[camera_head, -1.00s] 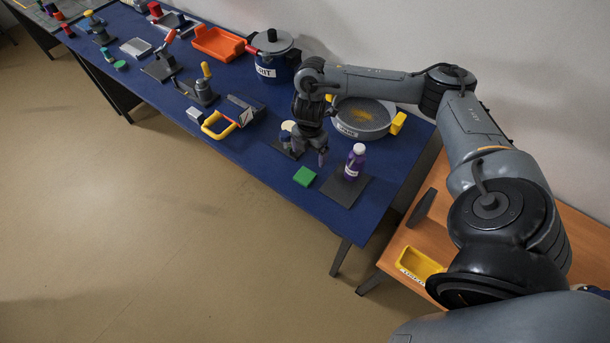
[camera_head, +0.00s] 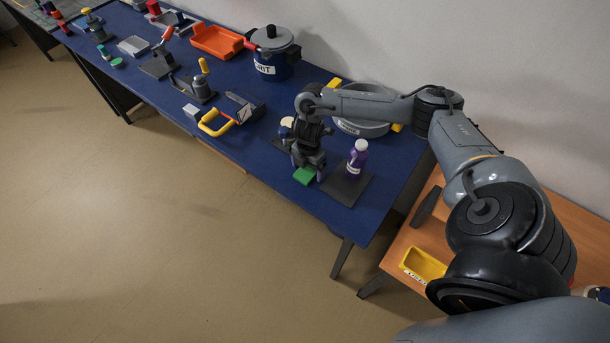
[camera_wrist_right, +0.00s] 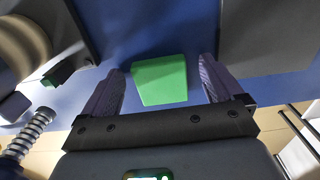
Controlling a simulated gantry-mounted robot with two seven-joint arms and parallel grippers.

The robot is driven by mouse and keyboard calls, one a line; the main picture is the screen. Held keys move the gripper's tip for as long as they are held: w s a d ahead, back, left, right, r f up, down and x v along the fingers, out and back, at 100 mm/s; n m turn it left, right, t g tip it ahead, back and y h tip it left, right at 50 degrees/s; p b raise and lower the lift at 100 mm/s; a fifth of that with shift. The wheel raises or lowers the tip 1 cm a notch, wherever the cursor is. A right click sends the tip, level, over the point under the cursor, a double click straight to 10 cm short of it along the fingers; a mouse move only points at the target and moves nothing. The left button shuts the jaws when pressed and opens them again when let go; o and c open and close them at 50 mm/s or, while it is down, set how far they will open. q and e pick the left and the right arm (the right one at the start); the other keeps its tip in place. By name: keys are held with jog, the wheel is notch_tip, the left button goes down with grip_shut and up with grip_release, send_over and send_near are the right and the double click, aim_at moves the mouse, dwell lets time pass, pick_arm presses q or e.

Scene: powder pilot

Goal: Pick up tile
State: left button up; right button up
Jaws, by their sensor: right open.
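The green tile (camera_head: 304,176) lies flat on the blue table near its front edge. In the right wrist view the tile (camera_wrist_right: 160,80) sits between the two fingers, with blue table showing on both sides of it. My right gripper (camera_head: 307,169) is right over the tile, pointing down, and partly hides its far side. In the wrist view the gripper (camera_wrist_right: 160,88) is open and empty, its purple fingers apart from the tile. My left gripper is not in view.
A purple bottle with a white cap (camera_head: 357,158) stands on a dark mat (camera_head: 347,188) just right of the tile. A grey pan (camera_head: 362,127) is behind my arm. A yellow-handled tool (camera_head: 216,122) lies to the left. A yellow bin (camera_head: 423,264) is on the wooden table (camera_head: 427,208).

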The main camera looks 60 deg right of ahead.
aim_at(308, 170)
jog(key=shift+c, duration=0.7)
jog(key=c, duration=1.1)
jog(key=shift+o, duration=0.2)
jog(key=shift+r, duration=0.25)
jog(key=shift+w+r, duration=0.1)
jog(key=shift+r, duration=0.5)
notch_tip(308, 170, up, 2)
jog(key=shift+r+p, duration=0.2)
jog(key=shift+p, duration=0.3)
jog(key=s+a+r+p, duration=0.1)
jog(key=s+a+r, duration=0.1)
jog(key=s+r, duration=0.5)
jog(key=shift+s+a+p, duration=0.2)
jog(key=shift+s+p, duration=0.1)
jog(key=shift+s, duration=1.95)
